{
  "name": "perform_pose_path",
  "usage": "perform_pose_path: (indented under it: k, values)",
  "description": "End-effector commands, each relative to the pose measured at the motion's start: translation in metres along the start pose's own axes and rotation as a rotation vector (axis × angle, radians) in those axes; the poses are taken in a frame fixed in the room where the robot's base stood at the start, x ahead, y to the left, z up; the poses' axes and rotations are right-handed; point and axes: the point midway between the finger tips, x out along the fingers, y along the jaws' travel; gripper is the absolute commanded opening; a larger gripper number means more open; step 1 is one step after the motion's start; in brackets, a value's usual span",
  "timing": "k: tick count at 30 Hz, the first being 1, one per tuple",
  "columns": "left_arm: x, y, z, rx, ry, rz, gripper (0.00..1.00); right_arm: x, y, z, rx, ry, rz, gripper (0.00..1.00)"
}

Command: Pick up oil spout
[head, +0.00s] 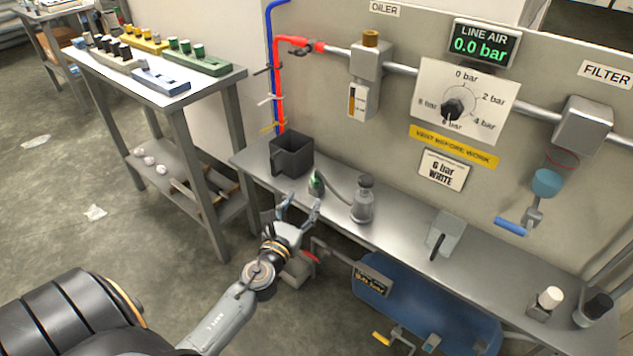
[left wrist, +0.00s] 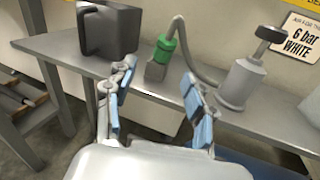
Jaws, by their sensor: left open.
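The oil spout, a green collar with a grey block below it, stands on the metal bench in the head view (head: 316,184) and the left wrist view (left wrist: 166,48). A curved grey hose runs from it to a grey pump can with a dark knob (head: 362,203), also in the left wrist view (left wrist: 240,82). My left gripper (head: 299,202) is open and empty at the bench's front edge, short of the spout. In the left wrist view its fingers (left wrist: 159,72) spread apart, with the spout beyond the gap. My right gripper is not in view.
A dark square jug (head: 291,157) stands left of the spout. A grey block with a dark handle (head: 444,236) is farther right on the bench (head: 400,236). A blue tank (head: 420,305) lies underneath. A side table (head: 215,84) with coloured blocks stands left.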

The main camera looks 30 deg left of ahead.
Motion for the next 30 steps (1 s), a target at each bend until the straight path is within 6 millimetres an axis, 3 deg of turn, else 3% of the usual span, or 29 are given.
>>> perform_pose_path:
  k: [3, 11, 21, 29, 30]
  values:
    - [0.023, 0.000, 0.001, 0.000, -0.001, 0.000, 0.54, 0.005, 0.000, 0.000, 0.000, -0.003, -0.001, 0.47]
    - [0.043, -0.001, 0.000, -0.002, 0.001, -0.001, 0.54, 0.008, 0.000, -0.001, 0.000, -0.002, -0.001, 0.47]
    - [0.087, -0.005, 0.001, -0.003, 0.002, 0.000, 0.54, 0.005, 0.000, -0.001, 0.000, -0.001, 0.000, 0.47]
    - [0.090, -0.005, 0.001, -0.003, 0.003, -0.001, 0.54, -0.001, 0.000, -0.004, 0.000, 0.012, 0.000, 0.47]
    - [0.090, -0.005, 0.001, -0.003, 0.003, -0.001, 0.50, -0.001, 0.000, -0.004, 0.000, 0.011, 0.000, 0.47]
